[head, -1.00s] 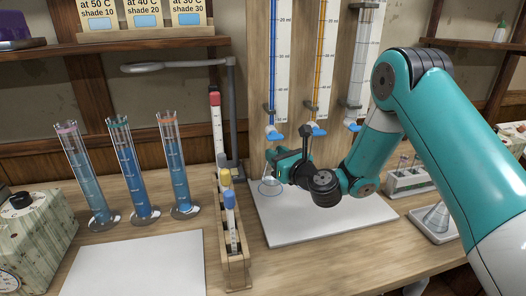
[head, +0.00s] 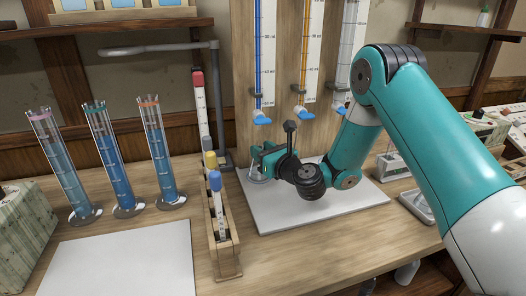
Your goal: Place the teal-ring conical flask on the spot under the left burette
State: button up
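A clear conical flask (head: 257,175) is at the left edge of the white board, below the left burette (head: 264,60) with the blue column. My gripper (head: 262,155) appears shut around its upper part. The gripper hides the neck, so I cannot make out a teal ring. The flask's base is at or very close to the board, over the place of the blue-outlined spot. The outline is hardly visible now, and I cannot tell whether the base touches.
A wooden rack (head: 222,235) with capped tubes stands close to the left of the board (head: 310,212). Several blue-filled cylinders (head: 110,165) stand further left. A blue stopcock (head: 262,121) hangs above the gripper.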

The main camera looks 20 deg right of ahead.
jog(key=shift+o, duration=1.1)
jog(key=shift+r, duration=0.1)
jog(key=shift+r, duration=0.25)
jog(key=b+v, duration=1)
jog(key=b, duration=0.1)
jog(key=shift+s+d+f, duration=0.15)
jog(key=shift+s+f, duration=0.2)
jog(key=shift+s+d+r+b, duration=0.1)
jog(key=shift+s+b, duration=0.1)
jog(key=shift+s, duration=0.15)
jog(key=shift+s+d+r+b, duration=0.1)
jog(key=shift+s+r+b, duration=0.1)
jog(key=shift+s, duration=0.1)
